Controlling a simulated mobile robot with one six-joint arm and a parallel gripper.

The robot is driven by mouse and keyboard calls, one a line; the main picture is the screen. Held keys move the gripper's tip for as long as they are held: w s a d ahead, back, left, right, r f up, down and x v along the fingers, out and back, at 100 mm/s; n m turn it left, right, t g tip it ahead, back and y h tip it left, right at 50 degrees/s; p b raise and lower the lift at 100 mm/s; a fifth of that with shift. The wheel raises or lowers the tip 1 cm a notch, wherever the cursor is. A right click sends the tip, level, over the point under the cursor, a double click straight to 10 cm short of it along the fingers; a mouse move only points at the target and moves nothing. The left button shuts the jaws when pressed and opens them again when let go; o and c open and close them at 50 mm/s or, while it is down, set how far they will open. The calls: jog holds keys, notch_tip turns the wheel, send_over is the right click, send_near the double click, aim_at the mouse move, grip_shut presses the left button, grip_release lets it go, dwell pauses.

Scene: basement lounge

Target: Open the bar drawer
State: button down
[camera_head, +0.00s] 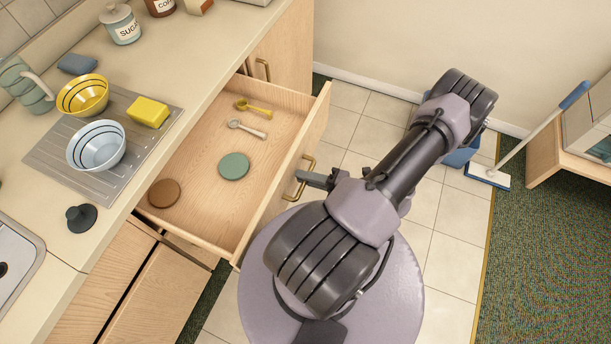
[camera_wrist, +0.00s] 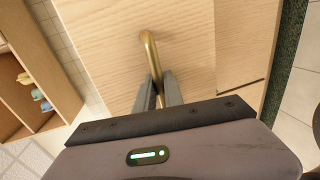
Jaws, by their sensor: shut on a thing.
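The bar drawer (camera_head: 215,208) is pulled well out from under the counter in the head view. Inside it lie a green disc (camera_head: 234,166), a brown disc (camera_head: 164,193), a yellow scoop (camera_head: 253,107) and a pale spoon-like utensil (camera_head: 247,129). My gripper (camera_head: 301,177) is at the drawer's front, shut on the brass handle (camera_head: 306,165). In the wrist view the two fingers (camera_wrist: 159,90) close around the handle's bar (camera_wrist: 149,50), against the wooden drawer front (camera_wrist: 195,40).
The counter (camera_head: 190,50) holds a yellow bowl (camera_head: 83,95), a pale blue bowl (camera_head: 96,146), a yellow sponge (camera_head: 148,112) and a sugar jar (camera_head: 121,24). A mop (camera_head: 488,176) stands at right beside a wooden cabinet (camera_head: 560,150). Tiled floor (camera_head: 455,240) is free at right.

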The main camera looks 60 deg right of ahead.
jog(key=shift+s, duration=0.1)
dwell(0.3)
jog(key=c, duration=1.7)
grip_release()
jog(key=shift+c, duration=0.2)
jog(key=p+v, duration=0.3)
jog(key=v, duration=1.4)
jog(key=shift+s, duration=0.2)
jog(key=shift+d, duration=0.15)
